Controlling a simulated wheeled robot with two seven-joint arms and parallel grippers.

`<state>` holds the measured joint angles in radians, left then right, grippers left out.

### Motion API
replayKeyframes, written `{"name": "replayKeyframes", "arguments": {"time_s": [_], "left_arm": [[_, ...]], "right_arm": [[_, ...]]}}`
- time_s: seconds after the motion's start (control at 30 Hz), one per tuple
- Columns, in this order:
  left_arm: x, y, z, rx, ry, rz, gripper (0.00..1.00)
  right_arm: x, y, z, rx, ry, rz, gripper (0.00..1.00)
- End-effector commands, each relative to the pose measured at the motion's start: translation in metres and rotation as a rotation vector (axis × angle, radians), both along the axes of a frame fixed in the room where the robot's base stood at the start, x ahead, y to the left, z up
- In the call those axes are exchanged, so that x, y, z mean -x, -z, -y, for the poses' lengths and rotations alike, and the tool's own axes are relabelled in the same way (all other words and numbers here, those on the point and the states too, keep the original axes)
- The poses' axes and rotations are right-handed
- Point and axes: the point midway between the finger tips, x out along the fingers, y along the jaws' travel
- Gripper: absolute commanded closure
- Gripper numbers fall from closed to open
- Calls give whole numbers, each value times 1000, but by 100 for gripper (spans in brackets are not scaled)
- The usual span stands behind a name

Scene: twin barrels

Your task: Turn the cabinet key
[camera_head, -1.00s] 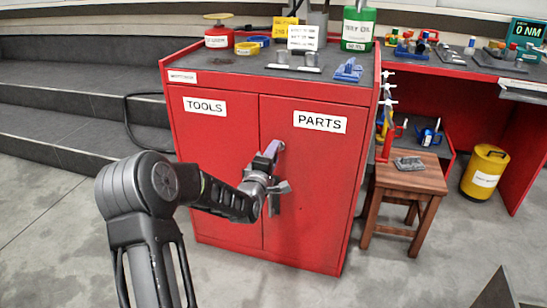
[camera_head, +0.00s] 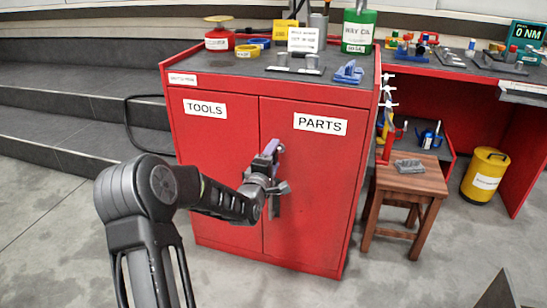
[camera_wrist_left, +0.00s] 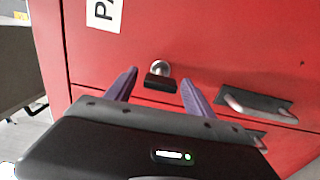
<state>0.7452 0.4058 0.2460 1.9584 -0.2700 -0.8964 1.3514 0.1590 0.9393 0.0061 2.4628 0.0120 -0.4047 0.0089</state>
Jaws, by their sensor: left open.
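The red cabinet (camera_head: 215,180) stands ahead, its two doors closed. In the left wrist view, the key (camera_wrist_left: 160,83) shows a dark bow in front of a round silver lock (camera_wrist_left: 160,67) on the red door. My left gripper (camera_wrist_left: 160,88) is open, with one purple finger on each side of the key. The fingers look apart from the bow, though the depth is hard to judge. In the head view my left gripper (camera_head: 273,150) is at the PARTS door and largely covers the lock area. My right gripper is not seen.
Dark door handles (camera_wrist_left: 255,105) lie close to the right finger in the wrist view. A wooden stool (camera_head: 405,180) and a yellow can (camera_head: 485,173) stand to the right. Items crowd the cabinet top. The floor before the cabinet is clear.

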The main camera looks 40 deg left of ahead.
Motion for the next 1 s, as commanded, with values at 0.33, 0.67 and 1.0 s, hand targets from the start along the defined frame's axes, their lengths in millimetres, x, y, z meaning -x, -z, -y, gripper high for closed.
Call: {"name": "replayKeyframes", "arguments": {"time_s": [0.33,0.67,1.0], "left_arm": [[11,-1,3,-2,0,-1,38],[59,-2,21,-2,0,-2,38],[74,0,26,0,0,0,38]], "right_arm": [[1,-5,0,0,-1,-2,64],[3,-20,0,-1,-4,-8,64],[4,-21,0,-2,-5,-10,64]]}}
